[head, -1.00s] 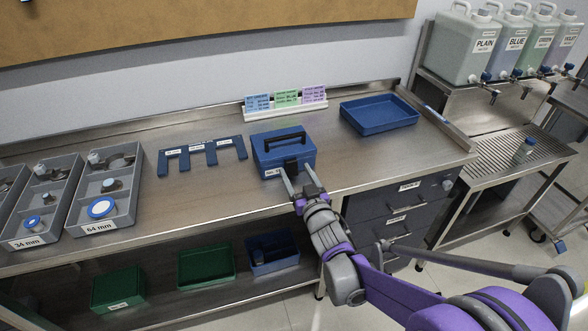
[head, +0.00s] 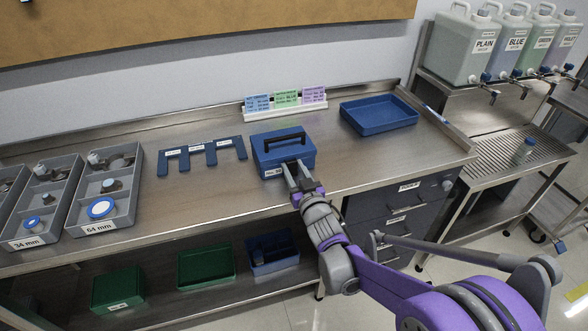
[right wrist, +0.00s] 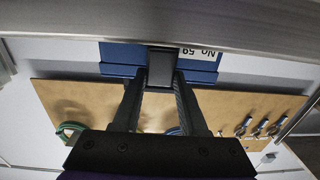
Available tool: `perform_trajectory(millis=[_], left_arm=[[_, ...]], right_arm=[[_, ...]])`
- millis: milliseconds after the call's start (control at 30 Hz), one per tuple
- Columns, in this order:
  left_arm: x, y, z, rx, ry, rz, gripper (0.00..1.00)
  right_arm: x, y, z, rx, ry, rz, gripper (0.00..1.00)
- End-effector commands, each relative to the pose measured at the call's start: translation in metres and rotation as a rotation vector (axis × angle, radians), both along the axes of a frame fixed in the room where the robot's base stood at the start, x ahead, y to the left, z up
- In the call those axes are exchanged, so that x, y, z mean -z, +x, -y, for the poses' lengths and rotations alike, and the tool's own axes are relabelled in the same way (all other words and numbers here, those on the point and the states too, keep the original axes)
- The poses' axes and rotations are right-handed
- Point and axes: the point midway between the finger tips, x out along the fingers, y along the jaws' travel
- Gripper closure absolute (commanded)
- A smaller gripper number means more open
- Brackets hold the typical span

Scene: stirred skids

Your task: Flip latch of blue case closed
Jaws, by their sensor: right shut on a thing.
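The blue case (head: 268,160) stands on the steel bench with its lid down and a black handle on top. Its front also shows in the right wrist view (right wrist: 120,53), upside down, with a white label beside the latch. The dark latch (right wrist: 161,66) is at the middle of the case front. My right gripper (head: 294,168) reaches the case front, and its two fingers (right wrist: 160,82) are shut on the latch, one on each side. In the head view the gripper hides most of the latch. My left gripper is not in view.
A blue tray (head: 382,127) lies to the right of the case. A blue slotted rack (head: 187,164) and grey bins (head: 122,212) lie to the left. A card holder (head: 287,109) stands behind. Drawers (head: 400,207) are below the bench edge.

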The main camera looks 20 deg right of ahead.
Motion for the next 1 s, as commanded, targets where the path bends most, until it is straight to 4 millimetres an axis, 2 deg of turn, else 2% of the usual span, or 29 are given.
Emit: perform_trajectory(millis=[167, 400, 767, 800, 933, 1000], left_arm=[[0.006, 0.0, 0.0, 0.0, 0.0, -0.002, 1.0], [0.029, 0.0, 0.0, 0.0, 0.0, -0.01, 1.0], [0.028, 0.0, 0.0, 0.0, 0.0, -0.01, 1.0], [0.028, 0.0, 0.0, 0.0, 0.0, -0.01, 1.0], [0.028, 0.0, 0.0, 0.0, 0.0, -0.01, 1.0], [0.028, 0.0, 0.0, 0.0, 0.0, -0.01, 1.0]], right_arm=[[0.004, 0.001, -0.001, -0.003, 0.003, 0.037, 1.0], [0.01, 0.003, -0.001, -0.002, 0.013, 0.191, 1.0], [0.006, 0.002, 0.0, 0.0, 0.014, 0.218, 1.0], [0.006, 0.002, 0.0, 0.0, 0.014, 0.218, 0.51], [0.006, 0.002, 0.0, 0.0, 0.014, 0.217, 0.28], [0.006, 0.002, 0.0, 0.0, 0.014, 0.217, 0.28]])
